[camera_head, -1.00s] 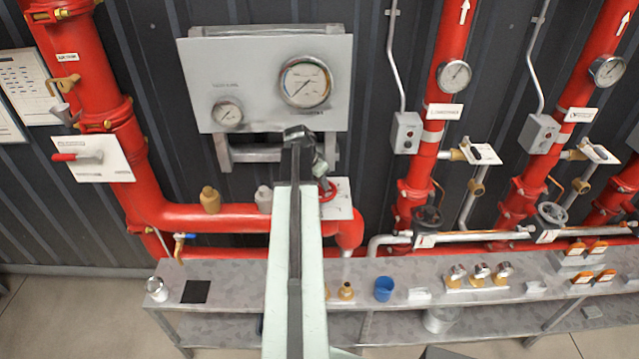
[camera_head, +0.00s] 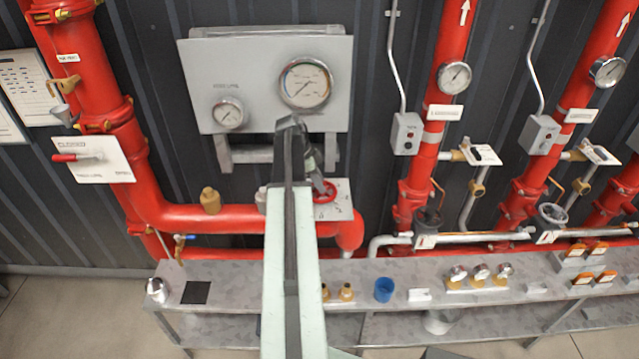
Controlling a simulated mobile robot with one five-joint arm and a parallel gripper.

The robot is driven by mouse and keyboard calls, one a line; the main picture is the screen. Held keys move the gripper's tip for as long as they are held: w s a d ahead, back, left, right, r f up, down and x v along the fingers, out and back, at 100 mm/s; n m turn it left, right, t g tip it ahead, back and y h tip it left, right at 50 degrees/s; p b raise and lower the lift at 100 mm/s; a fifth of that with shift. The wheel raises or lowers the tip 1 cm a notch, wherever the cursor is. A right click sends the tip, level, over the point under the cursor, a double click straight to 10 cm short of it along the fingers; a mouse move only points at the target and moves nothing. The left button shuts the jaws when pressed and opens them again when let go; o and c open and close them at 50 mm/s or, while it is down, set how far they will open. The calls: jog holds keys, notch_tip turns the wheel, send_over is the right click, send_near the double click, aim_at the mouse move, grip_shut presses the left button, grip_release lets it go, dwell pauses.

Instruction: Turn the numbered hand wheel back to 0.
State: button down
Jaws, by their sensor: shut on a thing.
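The red hand wheel (camera_head: 325,193) stands in front of a white plate (camera_head: 338,208) on the red pipe, right of the arm's end. Small dark marks show on the plate, too small to read. The arm and gripper hide the plate's left part. My gripper (camera_head: 319,184) reaches down to the wheel from the upper left and is shut on its rim. The fingertips are small and partly merge with the wheel. I cannot tell which number the wheel is at.
A grey gauge panel (camera_head: 265,85) hangs above the wheel. A metal bench (camera_head: 235,292) below carries a blue cup (camera_head: 384,289) and brass fittings (camera_head: 346,292). A brass cap (camera_head: 210,201) stands on the pipe at left. Red risers (camera_head: 440,110) stand at right.

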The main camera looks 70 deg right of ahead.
jog(key=m, duration=0.1)
jog(key=m+y, duration=0.1)
jog(key=m, duration=0.1)
jog(key=shift+d+m, duration=0.3)
jog(key=shift+m+y, duration=0.7)
jog(key=shift+m, duration=0.4)
jog(key=shift+a+m+y, duration=0.2)
jog(key=shift+m+y, duration=0.2)
jog(key=shift+m, duration=0.7)
jog(key=shift+d+m, duration=0.15)
jog(key=shift+m, duration=0.35)
jog(key=c, duration=1.3)
grip_release()
jog(key=shift+m+y, duration=0.3)
jog(key=shift+m, duration=0.1)
jog(key=o, duration=0.5)
jog(key=shift+s, duration=0.1)
jog(key=shift+c, duration=0.2)
jog(key=shift+r, duration=0.1)
